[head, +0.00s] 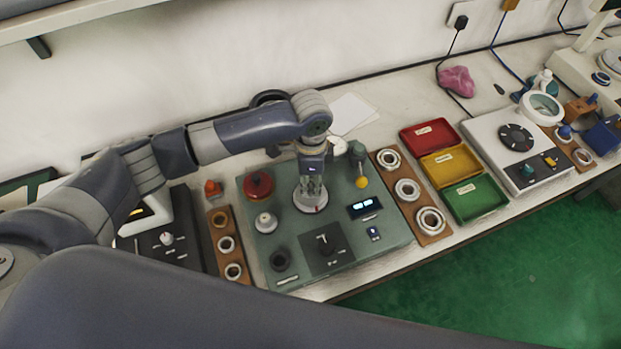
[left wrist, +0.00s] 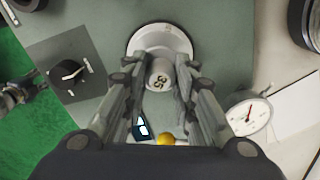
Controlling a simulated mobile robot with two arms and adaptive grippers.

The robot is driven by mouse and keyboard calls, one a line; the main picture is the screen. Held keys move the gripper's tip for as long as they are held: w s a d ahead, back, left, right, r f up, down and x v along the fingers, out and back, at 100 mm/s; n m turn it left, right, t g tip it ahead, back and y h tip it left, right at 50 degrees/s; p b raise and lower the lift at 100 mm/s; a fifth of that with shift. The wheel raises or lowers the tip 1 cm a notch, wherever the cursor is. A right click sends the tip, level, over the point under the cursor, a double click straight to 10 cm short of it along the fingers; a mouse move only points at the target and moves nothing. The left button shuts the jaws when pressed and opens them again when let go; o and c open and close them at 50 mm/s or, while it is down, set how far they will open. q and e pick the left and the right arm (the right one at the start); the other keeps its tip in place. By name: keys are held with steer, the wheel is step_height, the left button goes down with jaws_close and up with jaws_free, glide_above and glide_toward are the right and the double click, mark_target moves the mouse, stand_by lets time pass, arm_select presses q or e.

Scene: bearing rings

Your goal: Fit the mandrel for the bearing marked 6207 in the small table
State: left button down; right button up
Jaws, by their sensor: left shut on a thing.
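My left gripper (head: 312,192) is over the grey-green test unit (head: 385,240). It is shut on a pale mandrel marked 35, which shows between the fingers in the left wrist view (left wrist: 160,75). The pale round small table (head: 311,202) is right at the mandrel; it also shows in the left wrist view (left wrist: 140,38). The mandrel overlaps the table in that view, but I cannot tell whether it is seated.
Bearing rings lie on a left board (head: 213,254) and a right board (head: 419,207). Red (head: 431,134), yellow (head: 451,162) and green (head: 475,198) trays stand further right. A red knob (head: 258,185), a pale knobbed part (head: 265,222) and a dial gauge (left wrist: 248,116) are near the gripper.

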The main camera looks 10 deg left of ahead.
arm_select(q)
steer(key=shift+f, duration=0.65)
steer(key=shift+p, duration=0.3)
stand_by(0.3)
steer(key=shift+f+p, duration=0.1)
steer(key=shift+p, duration=0.25)
stand_by(0.5)
steer(key=c, duration=1.2)
jaws_free()
step_height(320, 180, up, 12)
